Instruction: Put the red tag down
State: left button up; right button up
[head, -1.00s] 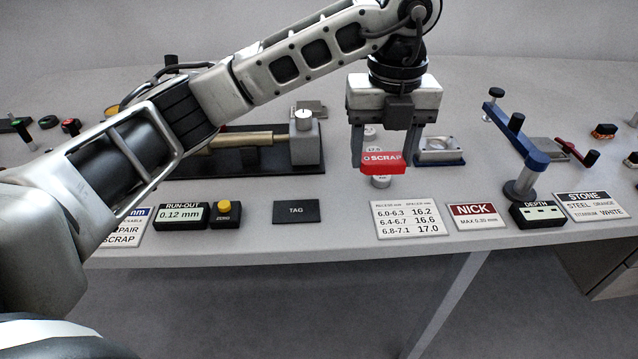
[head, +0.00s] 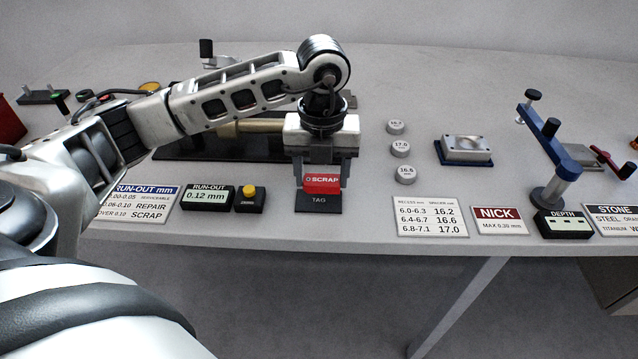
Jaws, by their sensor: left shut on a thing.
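The red tag (head: 322,184), marked SCRAP, is between the fingers of my left gripper (head: 321,180), which is shut on it. The tag is upright and faces me. It is directly over or at the back part of the dark TAG plate (head: 318,202) near the table's front edge. I cannot tell whether the tag touches the plate. The gripper and the tag hide the plate's back part. My right gripper is not in view.
The run-out display (head: 208,196) and yellow zero button (head: 249,197) stand left of the plate. The spacer chart card (head: 430,216) lies to the right, with several round spacers (head: 401,149) behind it. A shaft fixture (head: 185,149) lies behind my arm.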

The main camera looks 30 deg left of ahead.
aim_at(319, 179)
pick_arm(q)
jog(key=f, duration=0.3)
jog(key=shift+s+a+f, duration=0.1)
jog(key=shift+a+f, duration=0.1)
jog(key=shift+a, duration=0.05)
jog(key=shift+f, duration=0.1)
jog(key=shift+f, duration=0.25)
jog(key=o, duration=1)
jog(key=shift+r, duration=0.1)
